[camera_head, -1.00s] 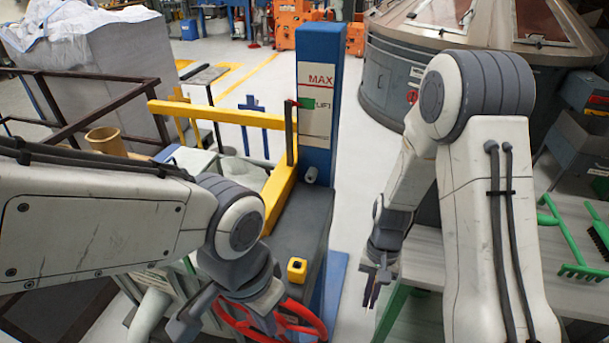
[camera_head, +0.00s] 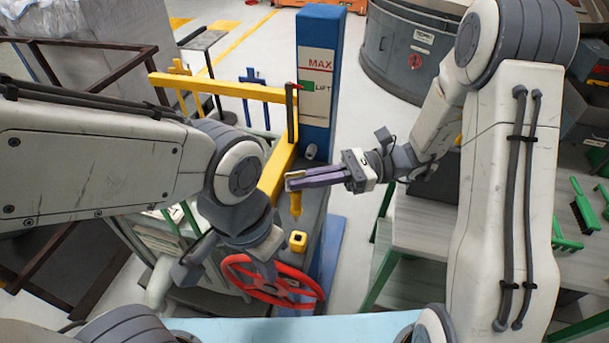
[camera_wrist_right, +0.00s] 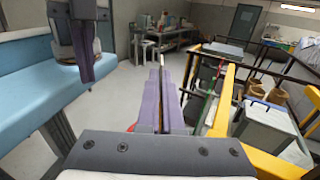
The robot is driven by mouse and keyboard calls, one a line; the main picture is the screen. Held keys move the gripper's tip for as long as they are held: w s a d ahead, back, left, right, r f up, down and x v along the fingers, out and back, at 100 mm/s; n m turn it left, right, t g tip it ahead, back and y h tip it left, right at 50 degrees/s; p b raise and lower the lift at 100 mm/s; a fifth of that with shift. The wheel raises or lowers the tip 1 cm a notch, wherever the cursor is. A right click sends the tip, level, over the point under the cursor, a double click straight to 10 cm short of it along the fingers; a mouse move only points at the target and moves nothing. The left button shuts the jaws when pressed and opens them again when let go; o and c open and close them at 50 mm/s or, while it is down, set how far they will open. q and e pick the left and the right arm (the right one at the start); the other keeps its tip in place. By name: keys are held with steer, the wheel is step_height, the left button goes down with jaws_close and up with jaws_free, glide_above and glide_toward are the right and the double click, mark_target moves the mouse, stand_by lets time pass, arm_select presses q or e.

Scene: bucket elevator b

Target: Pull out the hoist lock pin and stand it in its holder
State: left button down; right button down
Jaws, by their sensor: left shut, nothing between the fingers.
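My right gripper (camera_head: 290,182) reaches leftward over the dark hoist base, its purple fingers closed around a yellow pin (camera_head: 295,205). The pin hangs below the fingertips. In the right wrist view, the purple fingers (camera_wrist_right: 162,75) show a thin tan strip between them. The small yellow block with a dark opening (camera_head: 298,241), apparently the holder, stands on the base below the pin, with a visible gap between them. My left gripper (camera_head: 272,278) is shut and empty at the red handwheel (camera_head: 238,283); whether it touches the wheel I cannot tell.
The blue column (camera_head: 318,35) with the MAX and LIFT sign stands behind the base. A yellow beam (camera_head: 225,88) runs left from the column. Grey tables (camera_head: 425,255) with green brushes lie to the right. Dark railings (camera_head: 60,90) stand at the left.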

mark_target(296, 209)
steer(key=shift+r+p, duration=0.2)
steer(key=shift+p, duration=0.25)
step_height(296, 209, down, 6)
steer(key=b, duration=0.4)
steer(key=shift+p, duration=0.5)
stand_by(1.7)
steer(key=shift+f+b, duration=1.6)
steer(key=shift+f, duration=0.75)
steer(key=c, duration=1)
jaws_free()
